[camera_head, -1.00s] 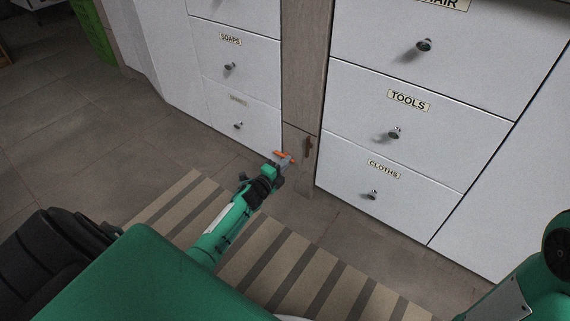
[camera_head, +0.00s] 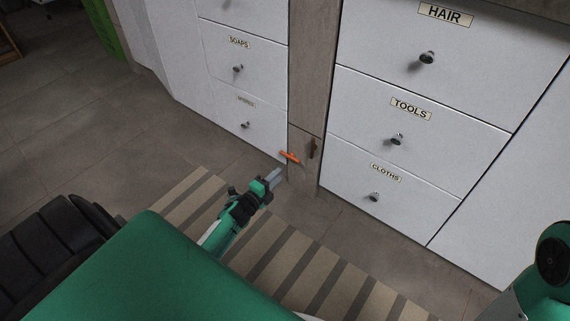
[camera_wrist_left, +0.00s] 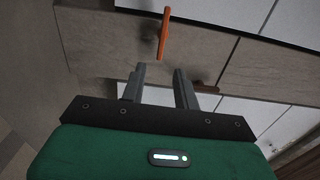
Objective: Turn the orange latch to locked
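The orange latch (camera_head: 290,157) is a thin bar on the lower part of the narrow wooden panel between the drawer stacks. In the head view it slants down to the right, with its left end overlapping the edge of the white drawers. In the left wrist view the latch (camera_wrist_left: 164,35) stands nearly upright, ahead of the fingertips. My left gripper (camera_head: 275,175) is just below and left of the latch, apart from it. In the left wrist view its two fingers (camera_wrist_left: 158,72) are parted with nothing between them. My right gripper is out of view.
A dark brown handle (camera_head: 313,148) sits on the wooden panel (camera_head: 306,170), just right of the latch. White drawers with round knobs flank the panel, such as the CLOTHS drawer (camera_head: 350,181). A striped rug (camera_head: 290,265) lies on the tiled floor in front.

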